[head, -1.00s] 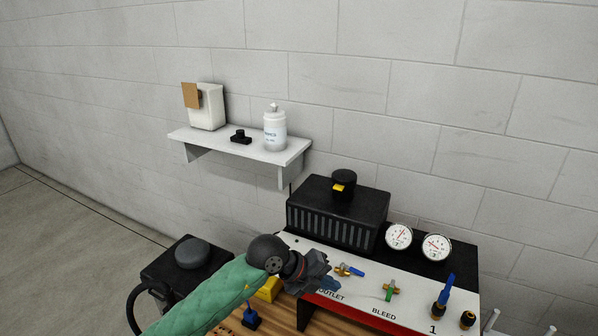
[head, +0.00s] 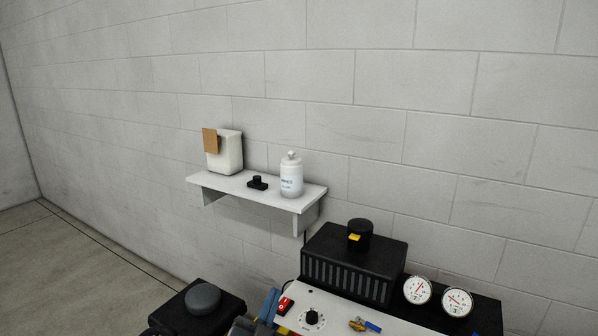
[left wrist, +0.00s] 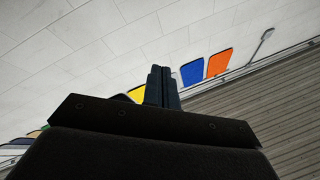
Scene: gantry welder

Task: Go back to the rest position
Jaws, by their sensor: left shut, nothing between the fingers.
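My left gripper (head: 266,308) shows only in part at the bottom edge of the head view, left of the control panel's red switch (head: 285,305). In the left wrist view its two dark fingers (left wrist: 161,88) are together with nothing between them. Behind them are a pale wall and blue (left wrist: 193,73) and orange (left wrist: 220,63) panels. My right gripper is in neither view.
The white control panel (head: 400,328) has a black knob (head: 312,317), a blue-handled valve (head: 366,325) and gauges (head: 417,290). A black vented box (head: 350,265) stands behind it. A wall shelf (head: 258,192) holds a bottle (head: 291,177) and a white container (head: 228,152).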

